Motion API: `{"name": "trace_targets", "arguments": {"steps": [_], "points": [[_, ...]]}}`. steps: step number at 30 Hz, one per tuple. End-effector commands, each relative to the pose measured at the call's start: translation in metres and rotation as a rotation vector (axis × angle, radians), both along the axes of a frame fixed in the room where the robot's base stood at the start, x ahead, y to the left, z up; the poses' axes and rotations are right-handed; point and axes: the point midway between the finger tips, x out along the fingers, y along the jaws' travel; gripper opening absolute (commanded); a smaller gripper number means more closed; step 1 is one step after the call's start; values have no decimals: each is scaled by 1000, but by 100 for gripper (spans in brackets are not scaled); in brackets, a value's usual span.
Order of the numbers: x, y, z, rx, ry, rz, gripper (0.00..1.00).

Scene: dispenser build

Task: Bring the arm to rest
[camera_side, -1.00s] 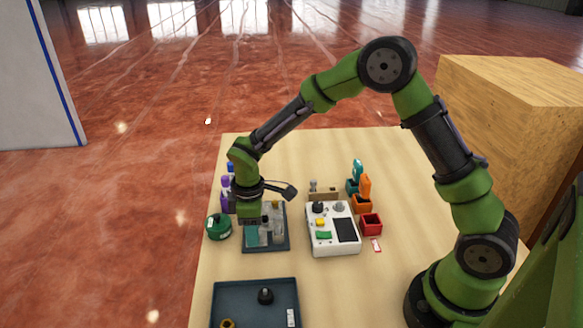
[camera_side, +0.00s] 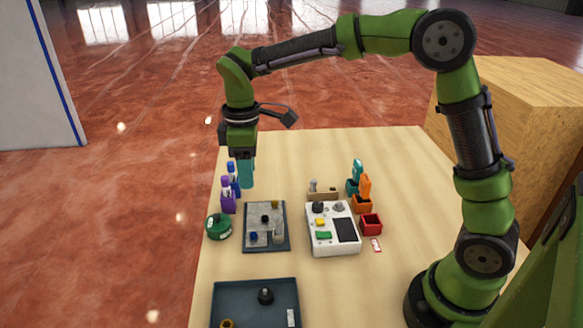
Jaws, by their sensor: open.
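My gripper (camera_side: 246,180) hangs from the raised arm, pointing down, above the far left part of the table (camera_side: 300,160). It is open. Teal shapes show at its lower end; I cannot make out each fingertip. It is clear of the grey assembly plate (camera_side: 283,236), standing higher and farther back. On the plate are a grey upright part (camera_side: 278,233), a small blue part (camera_side: 254,237), a black part (camera_side: 265,219) and a yellowish part (camera_side: 275,204).
Purple and blue bottles (camera_side: 228,202) stand near the gripper at the left edge, with a green round container (camera_side: 218,227) in front. A white device (camera_side: 332,229), coloured bins (camera_side: 370,224) and a dark tray (camera_side: 250,284) occupy the table. A wooden crate (camera_side: 520,110) is at right.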

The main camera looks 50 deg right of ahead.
Motion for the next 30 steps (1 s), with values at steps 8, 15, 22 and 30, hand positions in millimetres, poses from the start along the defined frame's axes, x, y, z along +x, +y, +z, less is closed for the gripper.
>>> {"name": "trace_targets", "arguments": {"steps": [8, 15, 22, 30], "points": [[0, 0, 1, -1, -1, 0, 44], [-6, 1, -12, 17, -8, -140, 44], [-54, -17, 7, 92, -106, -467, 44], [-128, -45, 35, 269, -270, -861, 44]]}}
